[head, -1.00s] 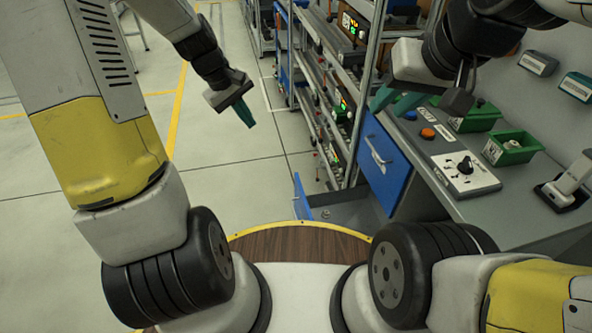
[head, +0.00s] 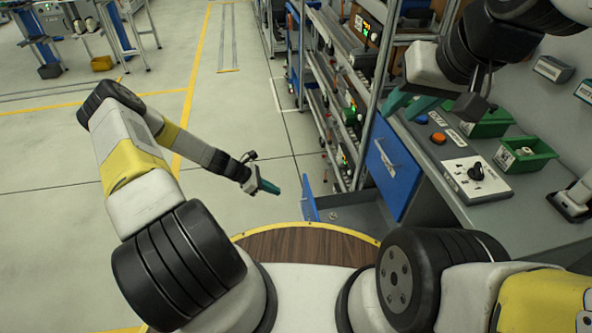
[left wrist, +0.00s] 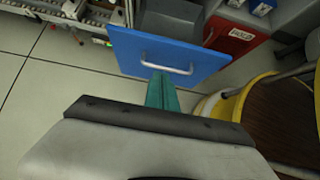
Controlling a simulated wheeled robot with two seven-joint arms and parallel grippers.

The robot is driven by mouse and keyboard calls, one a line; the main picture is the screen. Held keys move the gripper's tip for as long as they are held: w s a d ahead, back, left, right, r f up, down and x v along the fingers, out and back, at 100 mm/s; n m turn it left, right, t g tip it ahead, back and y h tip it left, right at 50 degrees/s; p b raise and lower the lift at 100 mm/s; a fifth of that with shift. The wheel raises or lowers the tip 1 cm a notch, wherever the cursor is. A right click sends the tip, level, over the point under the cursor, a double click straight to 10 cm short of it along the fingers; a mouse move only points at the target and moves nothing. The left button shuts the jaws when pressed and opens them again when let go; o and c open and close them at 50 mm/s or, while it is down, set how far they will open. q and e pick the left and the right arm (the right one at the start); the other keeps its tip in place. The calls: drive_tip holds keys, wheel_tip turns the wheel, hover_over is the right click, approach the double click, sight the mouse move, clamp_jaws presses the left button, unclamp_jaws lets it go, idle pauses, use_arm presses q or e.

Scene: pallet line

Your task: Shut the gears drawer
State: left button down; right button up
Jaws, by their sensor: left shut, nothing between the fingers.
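A low drawer stands pulled out of the bench cabinet, its blue front (head: 309,198) seen nearly edge-on in the head view and its grey inside (head: 352,214) open. No label saying gears is readable. In the left wrist view the blue drawer front (left wrist: 125,48) shows with a pale bar handle. My left gripper (head: 268,187) is shut and empty, just left of that front in the head view. In the left wrist view its teal fingers (left wrist: 161,92) overlap the front's lower edge below the handle; contact cannot be told. My right gripper (head: 402,104) is open above the bench.
A closed blue front with a handle (head: 393,165) sits above the open drawer. The bench top (head: 440,150) carries green bins (head: 525,154) and a switch panel (head: 475,178). A shelf rack (head: 335,100) stands behind. A red front (left wrist: 232,38) shows beyond the drawer.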

sight(310, 200)
use_arm(q)
drive_tip(key=shift+w+d+r+x, duration=0.1)
drive_tip(key=shift+d+r+x, duration=0.25)
drive_tip(key=shift+x, duration=1.7)
drive_tip(key=shift+w+d+r+x, duration=0.1)
drive_tip(key=shift+d+r+x, duration=0.25)
drive_tip(key=shift+x, duration=1.7)
drive_tip(key=shift+w+d+r+x, duration=0.1)
drive_tip(key=shift+d+r+x, duration=0.25)
drive_tip(key=shift+x, duration=1.7)
